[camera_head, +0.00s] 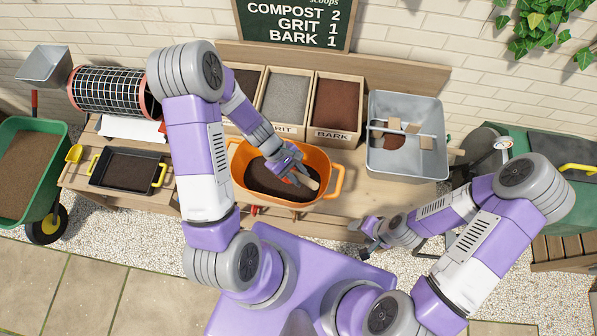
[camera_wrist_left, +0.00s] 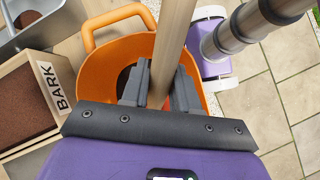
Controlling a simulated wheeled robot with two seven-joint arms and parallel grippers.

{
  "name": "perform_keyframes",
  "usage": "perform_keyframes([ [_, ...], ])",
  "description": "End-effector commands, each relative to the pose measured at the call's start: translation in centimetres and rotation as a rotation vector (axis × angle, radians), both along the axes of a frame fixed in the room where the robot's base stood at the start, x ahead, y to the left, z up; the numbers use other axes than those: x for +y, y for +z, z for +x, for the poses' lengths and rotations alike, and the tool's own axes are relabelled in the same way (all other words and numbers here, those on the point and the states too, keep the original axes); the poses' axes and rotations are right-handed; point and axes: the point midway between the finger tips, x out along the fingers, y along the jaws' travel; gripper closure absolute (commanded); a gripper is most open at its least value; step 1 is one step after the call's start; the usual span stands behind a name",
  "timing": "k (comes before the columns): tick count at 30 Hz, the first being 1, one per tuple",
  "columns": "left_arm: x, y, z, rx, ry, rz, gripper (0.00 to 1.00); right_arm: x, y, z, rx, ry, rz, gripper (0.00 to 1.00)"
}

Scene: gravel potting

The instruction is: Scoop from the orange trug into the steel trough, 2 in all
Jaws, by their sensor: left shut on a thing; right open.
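The orange trug (camera_head: 334,187) stands on the bench in the middle, with dark brown compost inside. My left gripper (camera_head: 298,178) is over the trug, shut on a wooden handle (camera_head: 309,182); the handle also shows between the fingers in the left wrist view (camera_wrist_left: 172,50). The handle's far end is hidden, so I cannot see a scoop head or its load. The steel trough (camera_head: 434,170), a grey metal box, stands right of the trug, with brown patches and pale blocks inside. My right gripper (camera_head: 368,242) is open and empty, low at the bench's front edge.
Wooden bins, including grit (camera_head: 287,100) and bark (camera_head: 338,103), stand behind the trug. A dark tray with yellow handles (camera_head: 128,170) and a mesh cylinder (camera_head: 108,90) are at left. A chalkboard (camera_head: 292,22) lists scoops. Bare bench lies below the trough.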

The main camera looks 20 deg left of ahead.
Motion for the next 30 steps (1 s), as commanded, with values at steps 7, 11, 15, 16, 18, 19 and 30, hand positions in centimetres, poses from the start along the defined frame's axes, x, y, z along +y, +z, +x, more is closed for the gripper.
perform_keyframes([
  [7, 0.0, -2.6, 0.0, 0.0, 0.0, -0.001, 1.0, 0.0, -2.0, 0.0, 0.0, 0.0, 0.0, 0.35],
  [11, 0.0, -3.7, 0.0, 0.0, 0.0, -0.001, 1.0, 0.0, -3.0, 0.0, 0.0, 0.0, 0.0, 0.35],
  [15, 0.1, -5.0, 0.0, 0.001, 0.001, -0.001, 1.0, 0.0, -4.0, 0.0, 0.0, 0.0, 0.0, 0.35],
  [16, 0.1, -5.3, 0.0, 0.002, 0.0, -0.001, 1.0, 0.0, -4.2, 0.0, 0.0, 0.0, 0.0, 0.35],
  [18, 0.1, -5.9, 0.0, 0.002, 0.0, -0.001, 1.0, 0.0, -4.7, 0.0, 0.0, 0.0, 0.0, 0.35],
  [19, 0.1, -6.2, 0.0, 0.002, 0.0, -0.001, 1.0, 0.0, -4.9, 0.0, 0.0, 0.0, 0.0, 0.35],
  [30, 0.2, -9.5, 0.1, 0.001, 0.001, 0.0, 1.0, 0.0, -7.6, 0.0, 0.0, 0.0, 0.0, 0.35],
])
